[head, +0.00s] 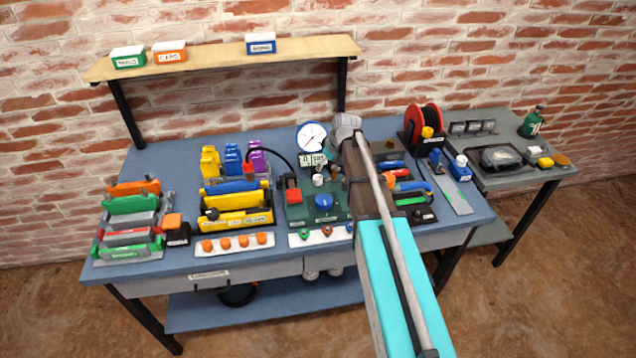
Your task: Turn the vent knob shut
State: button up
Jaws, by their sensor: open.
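A green panel (297,216) stands in the middle of the bench with a round blue knob (323,202) on its front part. A small pale knob (318,180) sits behind the blue one. I cannot read which of them is the vent knob, nor how far either is turned. A round white gauge (311,136) with a digital readout (312,159) below it stands at the panel's back. My gripper (336,172) is small and dark, open, beside the readout and above the panel's back right. My arm partly hides it and the panel's right side.
A red block (293,195) stands on the panel's left, with a black hose rising behind it. A yellow rack (237,207) is to the left. A white strip (320,237) lies in front. A red reel (424,122) stands behind right.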

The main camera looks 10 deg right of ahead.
aim_at(319, 177)
jog(key=shift+b+x, duration=4.1)
jog(key=shift+x, duration=0.65)
jog(key=shift+c, duration=0.3)
jog(key=c, duration=1.1)
